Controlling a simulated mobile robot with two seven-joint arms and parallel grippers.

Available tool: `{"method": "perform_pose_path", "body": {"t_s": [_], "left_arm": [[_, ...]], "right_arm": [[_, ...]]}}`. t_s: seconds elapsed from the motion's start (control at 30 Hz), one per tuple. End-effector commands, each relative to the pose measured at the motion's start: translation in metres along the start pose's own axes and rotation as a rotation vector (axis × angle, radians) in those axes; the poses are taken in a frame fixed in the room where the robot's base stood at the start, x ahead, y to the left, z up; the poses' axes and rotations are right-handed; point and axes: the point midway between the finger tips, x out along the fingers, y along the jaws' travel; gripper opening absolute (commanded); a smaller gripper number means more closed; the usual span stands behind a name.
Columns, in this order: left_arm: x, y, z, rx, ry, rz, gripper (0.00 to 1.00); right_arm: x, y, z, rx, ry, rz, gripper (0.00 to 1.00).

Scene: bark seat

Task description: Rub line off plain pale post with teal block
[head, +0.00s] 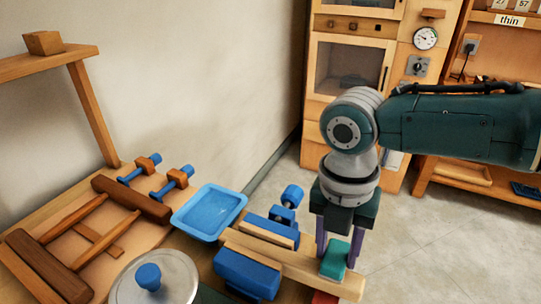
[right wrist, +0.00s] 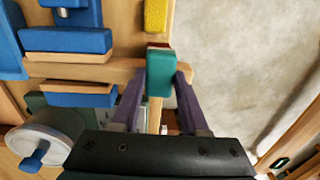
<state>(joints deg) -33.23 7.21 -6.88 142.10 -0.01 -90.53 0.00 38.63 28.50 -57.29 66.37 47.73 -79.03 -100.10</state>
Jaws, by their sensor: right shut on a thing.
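The teal block (head: 336,259) is between the purple fingers of my right gripper (head: 338,250), which is shut on it. In the right wrist view the teal block (right wrist: 160,73) stands between the fingertips of my right gripper (right wrist: 161,84). A pale wooden bar (head: 300,267), perhaps the pale post, runs beside blue vise jaws (head: 247,273). It also shows in the right wrist view (right wrist: 115,72), reaching the teal block. I cannot tell whether the block touches it. No line shows on the visible wood; the part under the block is hidden. My left gripper is not in view.
A blue tray (head: 210,212) and a round grey lid with a blue knob (head: 149,276) are left of the vise. A red piece (head: 325,297) lies close below the gripper. A yellow block (right wrist: 155,16) is beyond the teal block. Open floor (head: 420,235) lies to the right.

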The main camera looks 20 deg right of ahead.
Motion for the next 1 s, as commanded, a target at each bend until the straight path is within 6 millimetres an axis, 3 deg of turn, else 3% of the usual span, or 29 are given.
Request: {"method": "perform_pose_path", "body": {"t_s": [0.53,1.0], "left_arm": [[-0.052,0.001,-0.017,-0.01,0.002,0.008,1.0],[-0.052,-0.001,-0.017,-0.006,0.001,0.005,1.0]], "right_arm": [[-0.059,0.0,0.0,0.0,0.001,0.0,0.0],[-0.059,0.0,0.0,0.0,0.002,0.0,0.0]]}}
